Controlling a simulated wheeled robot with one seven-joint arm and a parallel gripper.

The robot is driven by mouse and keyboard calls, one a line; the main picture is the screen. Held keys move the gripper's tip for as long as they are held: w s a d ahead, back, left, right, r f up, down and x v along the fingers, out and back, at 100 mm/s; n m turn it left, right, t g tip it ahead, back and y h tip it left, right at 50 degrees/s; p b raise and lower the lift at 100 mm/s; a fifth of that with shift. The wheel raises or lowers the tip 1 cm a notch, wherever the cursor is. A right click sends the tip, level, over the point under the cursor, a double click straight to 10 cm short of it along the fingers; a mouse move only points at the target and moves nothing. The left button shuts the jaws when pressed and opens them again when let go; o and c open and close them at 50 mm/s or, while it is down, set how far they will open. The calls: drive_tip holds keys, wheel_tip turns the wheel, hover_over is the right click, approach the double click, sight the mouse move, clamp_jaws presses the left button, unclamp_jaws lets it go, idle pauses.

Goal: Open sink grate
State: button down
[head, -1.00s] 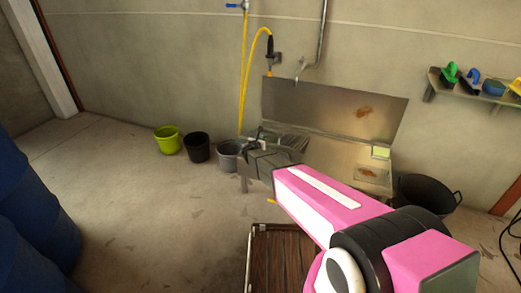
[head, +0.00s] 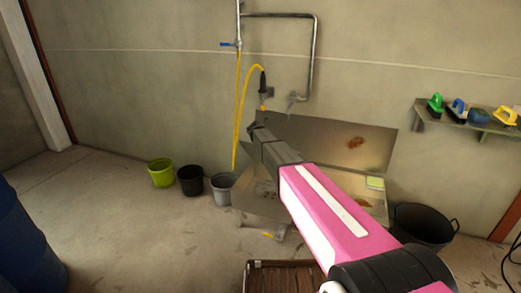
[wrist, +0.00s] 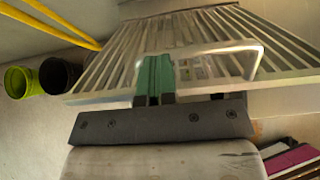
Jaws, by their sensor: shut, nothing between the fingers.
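The sink grate (wrist: 110,62) fills the upper part of the wrist view, a slatted metal frame with a bent loop handle (wrist: 258,62). My gripper (wrist: 156,75) has green fingertips pressed together, with nothing between them. They overlap the left part of the handle in this view; whether they touch it or pass through it I cannot tell. In the head view my gripper (head: 256,129) shows dark at the end of the pink arm, in front of the metal sink (head: 262,204). The arm covers part of the sink, and I cannot clearly make out the grate there.
Green (head: 161,173), black (head: 190,181) and grey (head: 222,188) buckets stand left of the sink. A black tub (head: 423,228) stands at its right. A yellow hose (head: 238,110) hangs on the wall. A brown slatted crate (head: 285,276) is in front.

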drive_tip(key=w+d+r+g, duration=0.1)
drive_tip(key=w+d+r, duration=0.1)
drive_tip(key=w, duration=0.5)
drive_tip(key=w+d+r, duration=0.3)
drive_tip(key=w, duration=0.4)
drive_tip(key=shift+w+d+r+g+y, duration=0.2)
drive_tip(key=shift+r+g+y, duration=0.1)
drive_tip(key=shift+r+g, duration=0.1)
drive_tip(key=shift+a, duration=0.1)
